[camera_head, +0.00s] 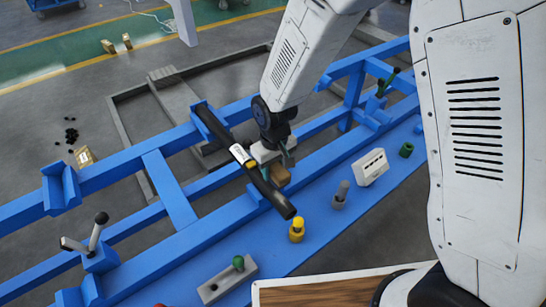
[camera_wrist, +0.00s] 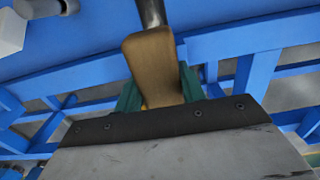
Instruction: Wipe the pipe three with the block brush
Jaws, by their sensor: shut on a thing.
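A black pipe (camera_head: 222,130) with a white and yellow band lies across the blue frame, its near end jutting toward the lower right. Part of it also shows at the top of the wrist view (camera_wrist: 151,13). My gripper (camera_head: 279,161) is shut on a brown wooden block, the block brush (camera_head: 281,176), beside the right side of the pipe. In the wrist view the block brush (camera_wrist: 152,62) sits between the green fingers of my gripper (camera_wrist: 158,92) and meets the pipe in the picture. I cannot tell whether they touch. Any bristles are hidden.
The blue frame (camera_head: 170,190) has open gaps between its rails. On its near ledge stand a yellow-capped piece (camera_head: 297,230), a grey cylinder (camera_head: 340,195), a white block (camera_head: 371,167) and a grey block with a green knob (camera_head: 228,280). A lever clamp (camera_head: 94,245) stands at left.

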